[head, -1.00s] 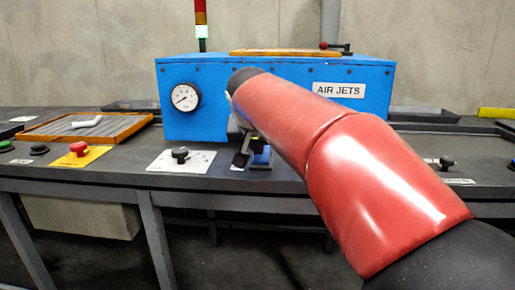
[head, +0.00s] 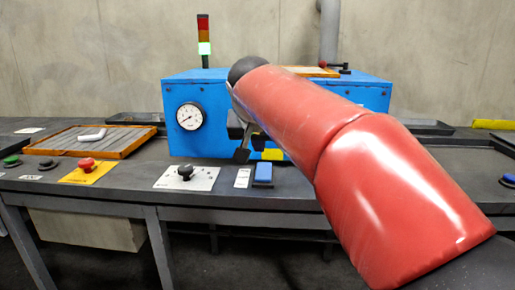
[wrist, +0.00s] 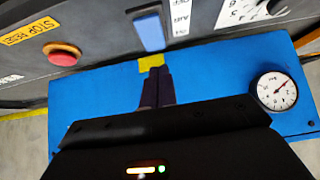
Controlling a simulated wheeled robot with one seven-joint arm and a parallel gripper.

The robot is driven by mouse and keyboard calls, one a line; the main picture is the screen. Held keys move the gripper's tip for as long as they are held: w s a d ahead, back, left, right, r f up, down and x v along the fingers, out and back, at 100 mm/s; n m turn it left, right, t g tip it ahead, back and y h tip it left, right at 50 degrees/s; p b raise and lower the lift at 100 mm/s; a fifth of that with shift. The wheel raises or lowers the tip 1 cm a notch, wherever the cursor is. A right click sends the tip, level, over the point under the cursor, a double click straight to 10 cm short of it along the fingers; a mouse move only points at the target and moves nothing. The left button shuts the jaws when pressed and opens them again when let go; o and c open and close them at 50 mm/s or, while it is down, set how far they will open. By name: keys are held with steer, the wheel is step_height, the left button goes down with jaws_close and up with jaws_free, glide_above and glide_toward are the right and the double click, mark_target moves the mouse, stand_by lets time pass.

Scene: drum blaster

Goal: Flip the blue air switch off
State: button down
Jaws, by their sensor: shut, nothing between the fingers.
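The blue air switch (head: 263,173) is a small upright rocker on the dark bench edge, beside a white label (head: 243,178). In the wrist view the switch (wrist: 150,33) stands beyond my fingertips, next to a label reading "AIR" (wrist: 180,17). My gripper (head: 243,155) is up and to the left of the switch in the head view, in front of the blue box. In the wrist view my gripper (wrist: 157,72) has its dark fingers together and empty, apart from the switch. Whether the switch is on or off I cannot tell.
The blue box (head: 182,95) with a gauge (head: 190,116) stands behind the switch. A yellow piece (head: 272,154) is near the switch. A black knob (head: 186,171) and a red stop button (head: 86,163) lie to the left.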

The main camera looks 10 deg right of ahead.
steer(key=s+f+v, duration=0.1)
steer(key=v, duration=0.6)
steer(key=shift+s+a, duration=0.2)
steer(key=shift+s, duration=0.05)
